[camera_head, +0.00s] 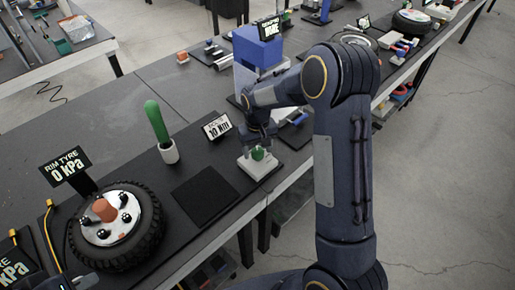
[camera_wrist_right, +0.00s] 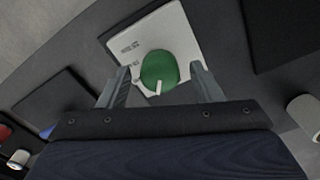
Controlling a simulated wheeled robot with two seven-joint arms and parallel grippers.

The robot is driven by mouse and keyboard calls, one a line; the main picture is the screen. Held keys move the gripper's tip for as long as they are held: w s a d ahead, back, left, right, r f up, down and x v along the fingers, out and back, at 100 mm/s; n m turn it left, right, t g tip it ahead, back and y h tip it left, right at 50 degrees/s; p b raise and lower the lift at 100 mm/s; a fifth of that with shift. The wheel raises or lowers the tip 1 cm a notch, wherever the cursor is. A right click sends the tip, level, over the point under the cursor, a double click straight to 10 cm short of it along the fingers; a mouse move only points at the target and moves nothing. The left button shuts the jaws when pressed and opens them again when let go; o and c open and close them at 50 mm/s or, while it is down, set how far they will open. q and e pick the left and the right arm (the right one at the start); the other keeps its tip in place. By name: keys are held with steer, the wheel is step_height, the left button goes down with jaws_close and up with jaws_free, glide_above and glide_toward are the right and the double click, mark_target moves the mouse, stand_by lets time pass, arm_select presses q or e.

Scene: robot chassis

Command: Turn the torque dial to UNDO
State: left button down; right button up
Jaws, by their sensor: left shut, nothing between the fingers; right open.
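The torque dial is a green round knob (camera_head: 258,154) on a light grey block (camera_head: 258,168) at the bench's front edge. In the right wrist view the green knob (camera_wrist_right: 158,68) has a white pointer mark toward the bottom of the picture. Small printing on the pale plate (camera_wrist_right: 128,45) is too small to read. My right gripper (camera_head: 258,141) is above the knob; in its wrist view the open fingers (camera_wrist_right: 160,82) stand either side of the knob, with gaps visible. My left gripper (camera_head: 75,283) only partly shows at the bottom left, shut and empty.

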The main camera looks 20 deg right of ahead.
mark_target(258, 150)
steer(key=shift+r+b, duration=0.3)
steer(key=shift+r, duration=3.65)
steer(key=s+r+t+y, duration=0.2)
steer(key=s+r, duration=0.3)
steer(key=s, duration=0.3)
steer(key=s+r+t+y, duration=0.1)
steer(key=s+r, duration=0.4)
steer(key=s, duration=0.3)
steer(key=s+a+f+t, duration=0.2)
steer(key=s+a, duration=0.2)
steer(key=s, duration=0.8)
steer(key=shift+m+t+y, duration=0.3)
steer(key=shift+y, duration=0.1)
